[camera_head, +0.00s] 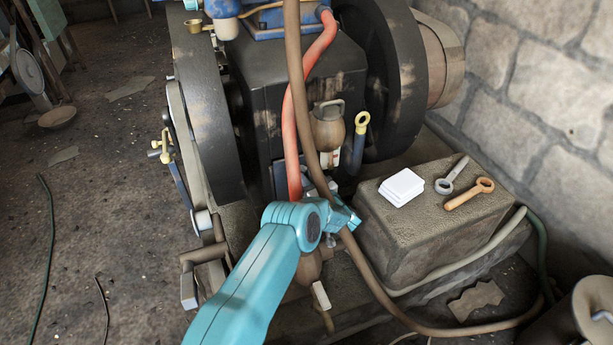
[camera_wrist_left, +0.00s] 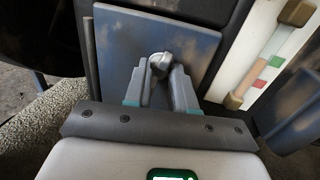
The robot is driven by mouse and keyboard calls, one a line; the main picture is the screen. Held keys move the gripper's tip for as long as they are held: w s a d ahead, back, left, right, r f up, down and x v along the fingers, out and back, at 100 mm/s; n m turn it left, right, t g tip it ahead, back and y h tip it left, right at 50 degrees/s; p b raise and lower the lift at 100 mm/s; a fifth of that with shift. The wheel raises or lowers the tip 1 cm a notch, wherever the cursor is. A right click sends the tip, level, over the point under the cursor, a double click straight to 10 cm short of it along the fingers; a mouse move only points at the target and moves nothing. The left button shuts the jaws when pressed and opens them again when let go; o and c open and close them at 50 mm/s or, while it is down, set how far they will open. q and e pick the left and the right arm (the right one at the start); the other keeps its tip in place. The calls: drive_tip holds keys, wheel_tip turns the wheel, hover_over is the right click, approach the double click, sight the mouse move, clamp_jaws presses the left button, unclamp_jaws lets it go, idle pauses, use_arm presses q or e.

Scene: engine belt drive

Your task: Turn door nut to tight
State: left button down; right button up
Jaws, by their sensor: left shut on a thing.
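The door nut (camera_wrist_left: 160,62) is a small grey rounded nut in the left wrist view. It sits near the middle of a square blue-grey door plate (camera_wrist_left: 190,48). My left gripper (camera_wrist_left: 160,78) is shut on the nut, with one finger on each side of it. In the head view my left gripper (camera_head: 342,217) reaches the lower front of the dark engine (camera_head: 270,85). How tight the nut is cannot be told. My right gripper is in neither view.
A brown hose (camera_head: 375,275) passes close to my gripper. A gauge with red and green marks (camera_wrist_left: 272,62) is beside the door.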

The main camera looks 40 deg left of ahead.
use_arm(q)
drive_tip(key=shift+s, duration=0.1)
idle(0.3)
drive_tip(key=c, duration=1)
unclamp_jaws()
drive_tip(key=shift+f, duration=0.1)
drive_tip(key=shift+o, duration=0.2)
drive_tip(key=shift+d, duration=0.15)
drive_tip(key=p+v, duration=0.5)
drive_tip(key=v, duration=1.1)
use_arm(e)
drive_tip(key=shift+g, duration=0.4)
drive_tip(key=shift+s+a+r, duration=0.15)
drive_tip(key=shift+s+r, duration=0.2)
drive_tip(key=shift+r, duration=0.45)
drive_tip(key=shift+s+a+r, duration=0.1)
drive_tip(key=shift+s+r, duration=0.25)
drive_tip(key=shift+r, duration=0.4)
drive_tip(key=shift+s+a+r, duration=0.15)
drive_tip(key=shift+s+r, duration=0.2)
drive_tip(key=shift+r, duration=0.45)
use_arm(q)
drive_tip(key=shift+s, duration=0.1)
